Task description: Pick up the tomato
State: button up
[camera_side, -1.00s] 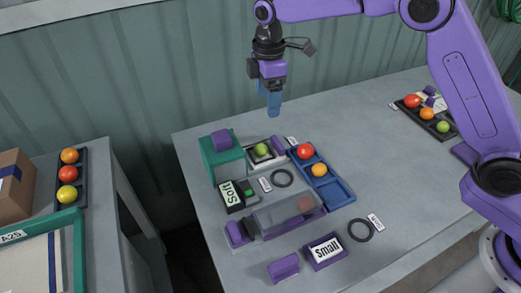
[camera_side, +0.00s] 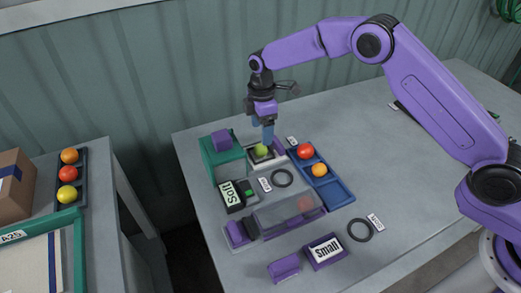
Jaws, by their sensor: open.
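A green tomato (camera_side: 261,151) sits on a small white-edged stand beside the green box. A red tomato (camera_side: 305,151) and an orange tomato (camera_side: 319,170) lie in the blue tray (camera_side: 337,191). Another reddish tomato (camera_side: 305,204) shows dimly through a clear cover. My gripper (camera_side: 264,142) points down with its blue fingers at the green tomato, overlapping its upper right edge in the picture. It is open. I cannot tell whether the fingers touch the tomato or straddle it.
A green box (camera_side: 222,157) with a purple block on top stands close left of my gripper. The clear cover (camera_side: 278,214), a "Soft" box (camera_side: 231,194), a "Small" box (camera_side: 324,251) and black rings lie nearer. A side table's dark tray (camera_side: 85,165) holds more tomatoes. The right tabletop is mostly clear.

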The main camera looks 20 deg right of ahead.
aim_at(261, 146)
jog(key=shift+w+a+f, duration=0.1)
jog(key=shift+w+f, duration=0.05)
jog(key=shift+f, duration=3.25)
jog(key=c, duration=0.8)
